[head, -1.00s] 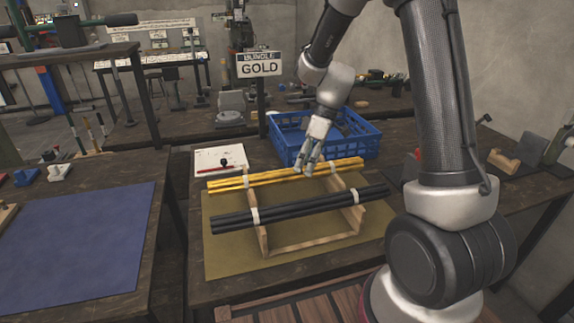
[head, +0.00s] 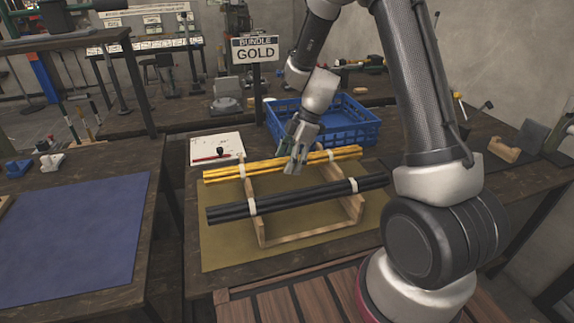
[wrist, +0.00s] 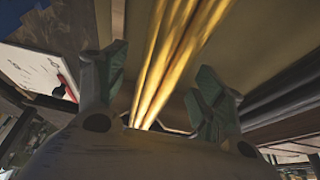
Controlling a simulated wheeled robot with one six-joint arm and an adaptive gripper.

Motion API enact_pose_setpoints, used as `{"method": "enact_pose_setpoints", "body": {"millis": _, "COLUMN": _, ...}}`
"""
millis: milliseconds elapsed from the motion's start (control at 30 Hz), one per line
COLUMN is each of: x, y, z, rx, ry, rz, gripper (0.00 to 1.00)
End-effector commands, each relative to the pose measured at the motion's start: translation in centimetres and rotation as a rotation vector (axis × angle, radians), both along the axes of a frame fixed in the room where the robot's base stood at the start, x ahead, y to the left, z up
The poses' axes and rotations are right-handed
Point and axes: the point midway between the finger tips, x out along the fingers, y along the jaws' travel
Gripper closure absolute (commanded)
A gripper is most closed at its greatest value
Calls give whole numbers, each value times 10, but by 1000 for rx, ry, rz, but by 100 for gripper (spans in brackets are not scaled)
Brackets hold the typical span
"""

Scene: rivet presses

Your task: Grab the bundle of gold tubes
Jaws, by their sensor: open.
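The bundle of gold tubes (head: 225,174) lies across a wooden rack (head: 262,236), behind a bundle of black tubes (head: 300,199) on the same rack. White bands wrap both bundles. My gripper (head: 293,165) is at the middle of the gold bundle, pointing down. In the wrist view the gold tubes (wrist: 180,55) run between the two spread fingers of my gripper (wrist: 160,95), with a gap on each side. The fingers do not appear to touch the tubes. A sign (head: 255,52) reading "BUNDLE GOLD" stands behind.
A blue crate (head: 345,128) stands just behind the rack. A white board with a red-and-black item (head: 217,148) lies to the left. An olive mat (head: 222,255) is under the rack. A blue mat (head: 75,235) covers the left table.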

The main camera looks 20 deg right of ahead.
Motion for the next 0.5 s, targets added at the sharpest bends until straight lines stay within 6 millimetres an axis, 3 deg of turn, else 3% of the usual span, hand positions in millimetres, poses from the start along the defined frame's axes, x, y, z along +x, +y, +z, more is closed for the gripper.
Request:
{"method": "enact_pose_setpoints", "body": {"millis": 300, "x": 0, "y": 3, "z": -7, "rx": -1, "ry": -1, "rz": 0, "gripper": 33}}
{"method": "enact_pose_setpoints", "body": {"millis": 500, "x": 0, "y": 3, "z": -7, "rx": -1, "ry": -1, "rz": 0, "gripper": 69}}
